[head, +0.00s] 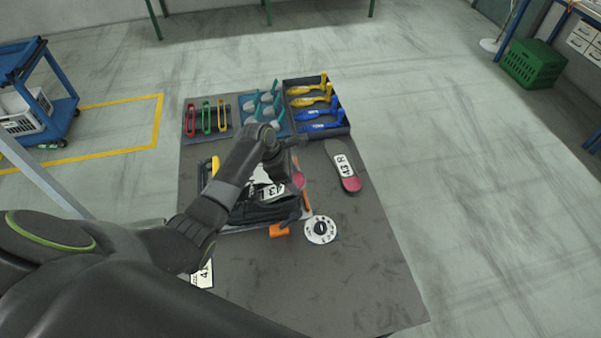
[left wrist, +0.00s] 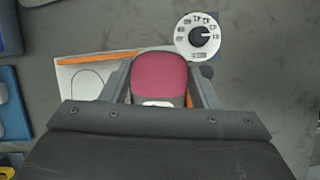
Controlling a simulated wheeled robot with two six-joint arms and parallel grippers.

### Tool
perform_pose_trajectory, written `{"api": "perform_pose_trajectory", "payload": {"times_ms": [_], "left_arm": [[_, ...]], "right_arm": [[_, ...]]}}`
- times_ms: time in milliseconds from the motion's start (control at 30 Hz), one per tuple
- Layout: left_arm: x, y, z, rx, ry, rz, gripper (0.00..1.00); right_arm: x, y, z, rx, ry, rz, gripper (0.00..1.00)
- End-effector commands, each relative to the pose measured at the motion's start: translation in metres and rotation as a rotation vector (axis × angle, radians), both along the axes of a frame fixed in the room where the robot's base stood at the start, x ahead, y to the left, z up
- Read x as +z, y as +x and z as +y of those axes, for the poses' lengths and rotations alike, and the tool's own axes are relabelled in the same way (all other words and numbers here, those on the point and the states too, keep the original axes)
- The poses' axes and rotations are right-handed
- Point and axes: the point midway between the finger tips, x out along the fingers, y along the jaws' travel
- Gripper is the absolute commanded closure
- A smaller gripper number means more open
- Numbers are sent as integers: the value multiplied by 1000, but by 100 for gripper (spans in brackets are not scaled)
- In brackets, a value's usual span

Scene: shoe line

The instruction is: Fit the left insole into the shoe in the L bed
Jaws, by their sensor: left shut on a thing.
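My left gripper (head: 299,193) is shut on the left insole, which has a red end (head: 298,180) and a white size label. In the left wrist view the insole's red end (left wrist: 160,76) shows between the two fingers (left wrist: 162,88). The gripper is over the fixture board, where a dark shoe (head: 262,211) lies partly hidden under my arm. I cannot tell whether the insole touches the shoe. The board (left wrist: 88,74) shows a shoe-shaped outline and an orange strip in the left wrist view. My right gripper is not in view.
The 43 R insole (head: 343,164) lies on the table at the right. Racks of coloured tools (head: 318,104) line the far edge. The table's front right (head: 350,285) is clear.

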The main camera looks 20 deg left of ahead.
Motion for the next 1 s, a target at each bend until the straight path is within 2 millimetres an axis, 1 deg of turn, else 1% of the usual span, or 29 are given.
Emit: {"api": "perform_pose_trajectory", "payload": {"times_ms": [100,600,800,1000], "left_arm": [[-1,-4,8,1,10,5,67],[-14,-18,37,0,48,24,67],[-27,-17,34,0,90,46,67],[-31,-17,34,0,110,55,67]], "right_arm": [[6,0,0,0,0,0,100],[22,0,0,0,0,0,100],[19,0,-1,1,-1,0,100],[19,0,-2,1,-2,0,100]]}}
